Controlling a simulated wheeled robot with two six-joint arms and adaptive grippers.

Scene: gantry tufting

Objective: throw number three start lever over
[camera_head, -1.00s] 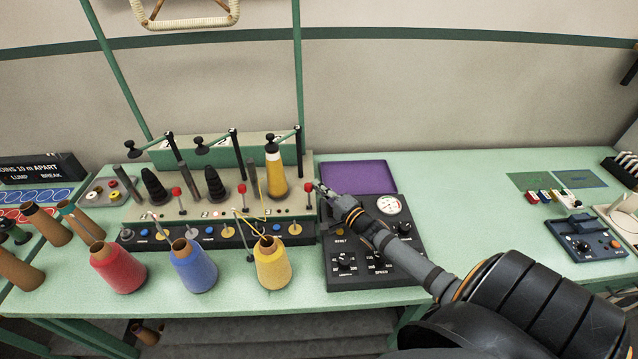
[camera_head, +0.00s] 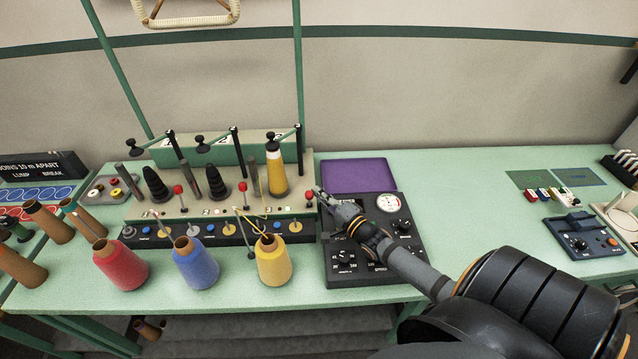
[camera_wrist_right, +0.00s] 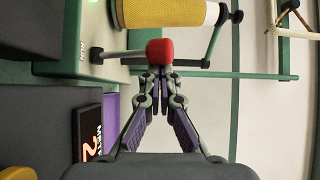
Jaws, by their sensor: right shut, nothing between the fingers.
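The number three start lever is the rightmost of the three red-knobbed levers on the tufting machine (camera_head: 215,205). Its red knob (camera_head: 308,195) is at the panel's right end. The knob also shows large in the right wrist view (camera_wrist_right: 161,51), with its thin stem running left to the panel. My right gripper (camera_head: 317,191) is shut and empty, with its tips just right of this knob. In the wrist view the fingertips (camera_wrist_right: 160,74) meet right at the knob's lower edge; whether they touch it I cannot tell. My left gripper is not in view.
The other red levers (camera_head: 178,190) (camera_head: 242,187) stand to the left. A yellow cone (camera_head: 278,175) stands behind the third lever. Red, blue and yellow cones (camera_head: 273,262) stand in front. A black dial panel (camera_head: 345,270) lies under my right arm, with a purple pad (camera_head: 357,175) behind.

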